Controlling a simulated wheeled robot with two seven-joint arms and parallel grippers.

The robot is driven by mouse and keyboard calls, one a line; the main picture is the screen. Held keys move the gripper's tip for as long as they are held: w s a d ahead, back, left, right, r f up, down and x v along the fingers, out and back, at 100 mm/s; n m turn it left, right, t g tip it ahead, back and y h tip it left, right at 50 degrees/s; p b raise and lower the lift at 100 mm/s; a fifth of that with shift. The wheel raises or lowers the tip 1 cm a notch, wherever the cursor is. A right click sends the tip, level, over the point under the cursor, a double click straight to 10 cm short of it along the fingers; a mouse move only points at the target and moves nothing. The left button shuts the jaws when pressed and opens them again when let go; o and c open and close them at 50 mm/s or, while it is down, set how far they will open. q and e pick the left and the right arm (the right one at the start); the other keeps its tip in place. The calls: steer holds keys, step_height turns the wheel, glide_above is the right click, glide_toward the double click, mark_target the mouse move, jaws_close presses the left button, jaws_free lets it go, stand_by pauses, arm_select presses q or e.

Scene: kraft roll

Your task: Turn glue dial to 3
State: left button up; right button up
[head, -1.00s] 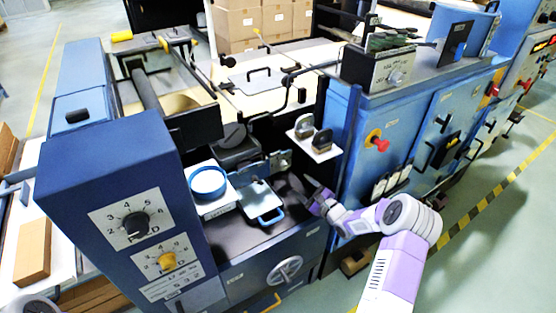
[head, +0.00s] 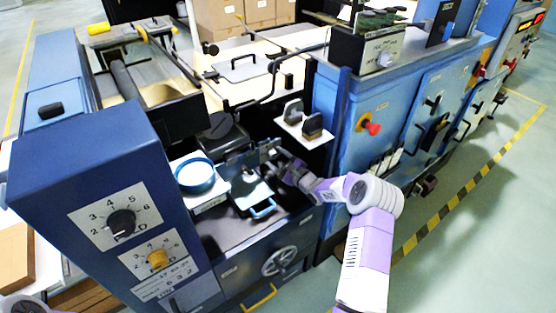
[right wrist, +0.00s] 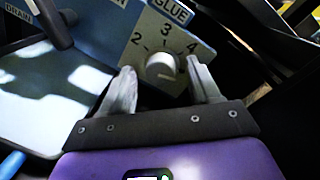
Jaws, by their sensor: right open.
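The glue dial (right wrist: 162,68) is a pale round knob on a blue-grey panel marked GLUE, with the numbers 2, 3 and 4 visible around it in the right wrist view. My right gripper (right wrist: 160,72) is open, with one finger on each side of the knob. I cannot tell whether the fingers touch it, and its pointer is not clear. In the head view my right gripper (head: 280,166) is at the small panel behind the blue-handled tray, and the glue knob is not clearly visible there.
A white lid or tray with a blue handle (head: 263,208) lies left of my right gripper. A round blue-rimmed pot (head: 195,177) stands farther left. A black dial (head: 121,222) and yellow dial (head: 157,258) are on the blue cabinet.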

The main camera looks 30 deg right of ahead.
steer(key=shift+c, duration=0.3)
steer(key=c, duration=1)
